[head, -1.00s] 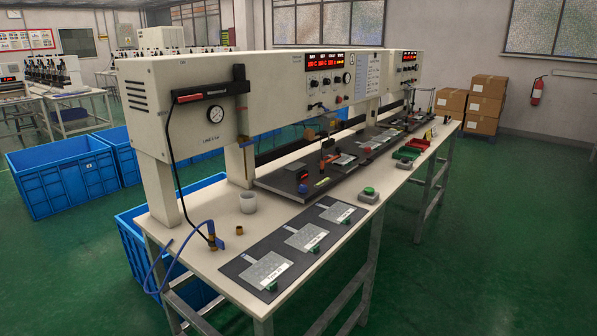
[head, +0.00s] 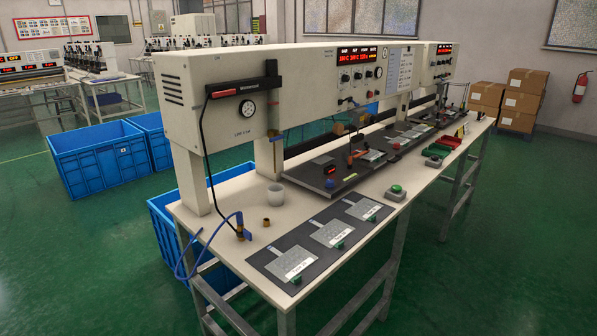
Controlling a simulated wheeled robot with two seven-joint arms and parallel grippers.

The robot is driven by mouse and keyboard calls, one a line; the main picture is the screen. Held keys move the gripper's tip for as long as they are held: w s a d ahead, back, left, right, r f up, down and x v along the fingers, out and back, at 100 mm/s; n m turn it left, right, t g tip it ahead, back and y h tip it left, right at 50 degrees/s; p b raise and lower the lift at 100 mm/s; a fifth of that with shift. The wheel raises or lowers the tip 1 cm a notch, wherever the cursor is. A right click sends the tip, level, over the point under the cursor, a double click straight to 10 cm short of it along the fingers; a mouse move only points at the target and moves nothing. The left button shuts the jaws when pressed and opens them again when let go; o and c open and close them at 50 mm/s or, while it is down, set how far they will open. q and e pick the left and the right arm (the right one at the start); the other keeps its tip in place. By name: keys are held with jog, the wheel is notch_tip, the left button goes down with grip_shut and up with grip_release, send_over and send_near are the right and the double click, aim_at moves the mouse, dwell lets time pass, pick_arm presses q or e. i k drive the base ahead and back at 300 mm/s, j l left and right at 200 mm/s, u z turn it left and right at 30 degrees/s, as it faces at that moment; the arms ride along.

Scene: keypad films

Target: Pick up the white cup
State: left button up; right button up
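The white cup (head: 276,195) stands upright on the pale workbench (head: 228,203), near its left end and beside the base of a machine post. It looks plain, with its open top facing up, and nothing touches it that I can see. Neither of my grippers shows in the head view.
A small brass fitting (head: 266,222) and a valve with a blue hose (head: 240,230) stand near the cup. A dark mat (head: 318,222) with several keypad films lies in front. The machine housing (head: 215,95) overhangs behind. Blue crates (head: 98,155) stand left; green floor is clear in front.

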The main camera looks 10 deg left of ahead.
aim_at(276, 195)
jog(key=i+l+u, duration=0.2)
jog(key=l, duration=0.3)
jog(key=i+l+u, duration=0.2)
jog(key=l, duration=0.25)
jog(key=l+u, duration=0.2)
jog(key=l, duration=0.3)
